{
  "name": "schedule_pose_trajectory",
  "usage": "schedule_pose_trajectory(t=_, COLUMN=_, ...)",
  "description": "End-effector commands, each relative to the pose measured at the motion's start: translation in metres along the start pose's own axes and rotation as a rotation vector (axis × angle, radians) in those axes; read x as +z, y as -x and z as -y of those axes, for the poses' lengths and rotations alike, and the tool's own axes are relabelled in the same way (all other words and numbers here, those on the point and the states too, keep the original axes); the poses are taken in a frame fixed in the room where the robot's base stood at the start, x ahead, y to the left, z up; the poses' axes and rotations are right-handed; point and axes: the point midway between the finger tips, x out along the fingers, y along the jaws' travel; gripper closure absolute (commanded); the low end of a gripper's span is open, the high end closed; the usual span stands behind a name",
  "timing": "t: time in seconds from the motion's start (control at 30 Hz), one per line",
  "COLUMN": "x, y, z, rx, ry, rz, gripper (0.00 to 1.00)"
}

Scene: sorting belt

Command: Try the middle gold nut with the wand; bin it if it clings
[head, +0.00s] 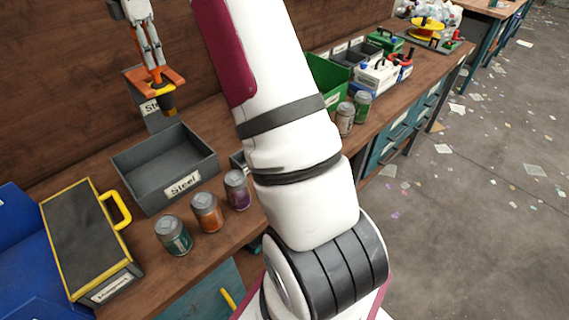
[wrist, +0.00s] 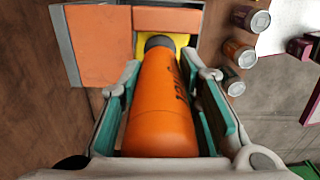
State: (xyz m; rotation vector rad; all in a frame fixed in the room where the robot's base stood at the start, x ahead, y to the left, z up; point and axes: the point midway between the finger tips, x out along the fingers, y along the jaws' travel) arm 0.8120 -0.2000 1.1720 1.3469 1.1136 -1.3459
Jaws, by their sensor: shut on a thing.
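My gripper (head: 156,66) is at the upper left of the head view, above the back of the bench. In the wrist view its fingers (wrist: 165,95) are shut on an orange cylinder (wrist: 160,110) with dark lettering and a dark grey end, which looks like the wand. In the head view a part with a yellow band and dark tip (head: 164,100) points down below an orange plate (head: 160,78). Whether the plate touches the wand, I cannot tell. A grey tray labelled "Steel" (head: 184,186) stands in front, and looks empty. No gold nuts show in either view.
Three cans, green (head: 173,236), orange (head: 207,213) and purple (head: 237,190), stand before the tray. A dark-lidded case (head: 85,235) with a yellow handle is at left, beside blue bins (head: 20,240). A green bin (head: 325,78) stands beyond my arm, which hides the middle of the bench.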

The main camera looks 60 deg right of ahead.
Motion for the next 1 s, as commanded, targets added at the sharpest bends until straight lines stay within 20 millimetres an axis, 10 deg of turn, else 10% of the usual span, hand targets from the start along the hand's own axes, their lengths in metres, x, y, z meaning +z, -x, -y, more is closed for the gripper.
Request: schedule_pose_trajectory(t=1.0, x=0.000, y=0.021, z=0.000, rx=0.003, ry=0.000, rz=0.000, gripper=1.00)
